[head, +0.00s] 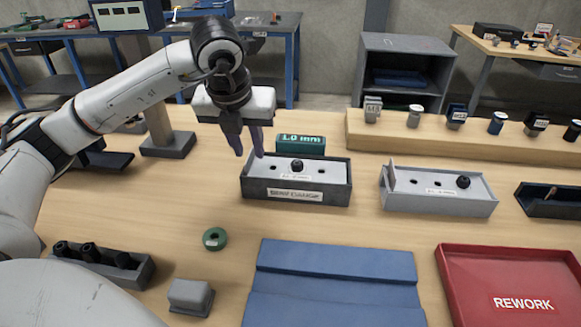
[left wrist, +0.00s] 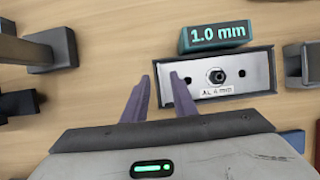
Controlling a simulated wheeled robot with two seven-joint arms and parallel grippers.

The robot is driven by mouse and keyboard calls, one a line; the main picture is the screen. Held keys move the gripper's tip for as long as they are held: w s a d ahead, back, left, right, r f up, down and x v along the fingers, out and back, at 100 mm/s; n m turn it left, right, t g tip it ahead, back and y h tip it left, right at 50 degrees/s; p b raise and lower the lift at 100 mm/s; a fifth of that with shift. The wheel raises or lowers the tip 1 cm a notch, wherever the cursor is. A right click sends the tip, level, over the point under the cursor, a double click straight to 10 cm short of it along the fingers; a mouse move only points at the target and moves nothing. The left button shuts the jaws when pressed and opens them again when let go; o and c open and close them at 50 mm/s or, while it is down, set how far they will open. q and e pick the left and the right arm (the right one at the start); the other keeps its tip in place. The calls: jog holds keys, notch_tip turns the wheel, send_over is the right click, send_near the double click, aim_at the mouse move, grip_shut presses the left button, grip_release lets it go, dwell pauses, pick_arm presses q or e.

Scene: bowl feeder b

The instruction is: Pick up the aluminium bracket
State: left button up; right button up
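The aluminium bracket (head: 318,172) appears to be the light metal plate in the dark tray at the middle of the table. It has a black nut in the middle, a dark hole on each side and a small label. The left wrist view shows the same plate (left wrist: 240,70), with a label that seems to begin "AL". My left gripper (head: 248,152) hangs fingers-down at the tray's left end. Its two purple-grey fingers (left wrist: 159,78) stand apart with no held object visible; whether they touch the plate I cannot tell. My right gripper is not in view.
A teal "1.0 mm" block (head: 301,144) stands behind the dark tray (head: 297,193). A similar plate with an upright end lies in a grey tray (head: 436,205) to the right. A blue mat (head: 335,285), a red rework tray (head: 455,255) and a green ring (head: 215,238) lie in front.

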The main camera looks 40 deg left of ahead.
pick_arm(q)
jog(key=shift+w+a+f, duration=0.1)
jog(key=shift+f, duration=0.25)
grip_shut()
jog(key=shift+r, duration=0.1)
jog(key=shift+r, duration=0.1)
